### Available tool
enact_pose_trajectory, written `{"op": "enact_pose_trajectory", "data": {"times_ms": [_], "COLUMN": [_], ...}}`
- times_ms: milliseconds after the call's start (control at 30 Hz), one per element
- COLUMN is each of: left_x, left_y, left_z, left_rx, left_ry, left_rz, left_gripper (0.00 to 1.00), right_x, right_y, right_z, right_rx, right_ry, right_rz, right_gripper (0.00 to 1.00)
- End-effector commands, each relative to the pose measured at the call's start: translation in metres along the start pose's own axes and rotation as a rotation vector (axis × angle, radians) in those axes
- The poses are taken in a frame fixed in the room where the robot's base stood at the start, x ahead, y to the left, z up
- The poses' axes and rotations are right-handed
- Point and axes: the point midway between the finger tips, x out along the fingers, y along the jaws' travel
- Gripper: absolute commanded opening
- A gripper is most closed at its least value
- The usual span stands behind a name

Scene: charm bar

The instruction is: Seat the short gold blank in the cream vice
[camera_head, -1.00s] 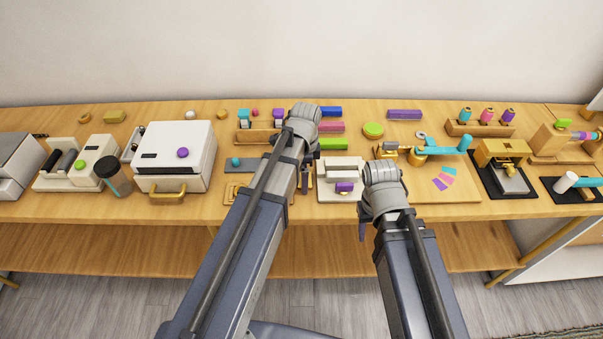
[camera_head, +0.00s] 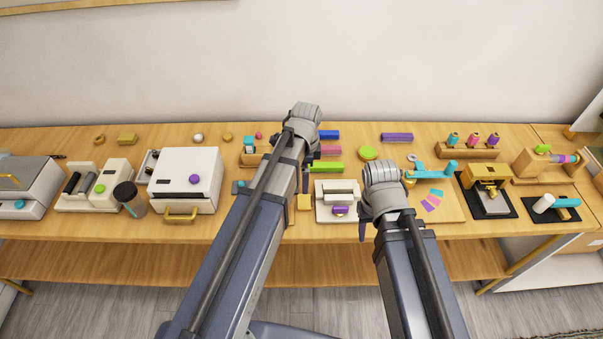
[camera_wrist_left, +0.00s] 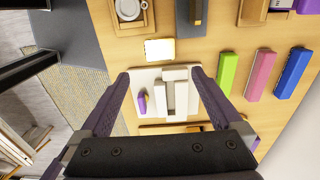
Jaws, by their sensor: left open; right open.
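The cream vice (camera_head: 324,214) stands on the table with a purple knob at its front. It also shows in the left wrist view (camera_wrist_left: 181,75), between the open fingers. A short gold block (camera_head: 304,203), which looks like the blank, is just left of the vice and apart from it. In the left wrist view it is a bright, washed-out rectangle (camera_wrist_left: 160,49) beyond the fingertips. My left gripper (camera_wrist_left: 161,72) is open and empty above the vice. My right gripper (camera_head: 364,228) is open, right of the vice, its fingers partly hidden by my arm.
Green (camera_head: 323,167), pink (camera_head: 331,151) and blue (camera_head: 329,135) bars lie behind the vice. A board with coloured strips (camera_head: 453,206) is at right, near a gold press (camera_head: 487,172). A white machine (camera_head: 184,175) stands left. My left arm hides part of the table.

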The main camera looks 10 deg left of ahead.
Motion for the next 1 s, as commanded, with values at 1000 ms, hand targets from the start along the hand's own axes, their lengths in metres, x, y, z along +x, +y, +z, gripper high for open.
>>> {"op": "enact_pose_trajectory", "data": {"times_ms": [1000], "left_x": [-0.006], "left_y": [0.168], "left_z": [-0.060], "left_rx": [-0.952], "left_ry": [-0.101], "left_rz": [-0.060], "left_gripper": [1.00], "right_x": [-0.004], "right_y": [0.000], "right_z": [-0.001], "right_rx": [-0.001], "right_ry": [0.000], "right_rz": [0.000], "right_gripper": [0.50]}}
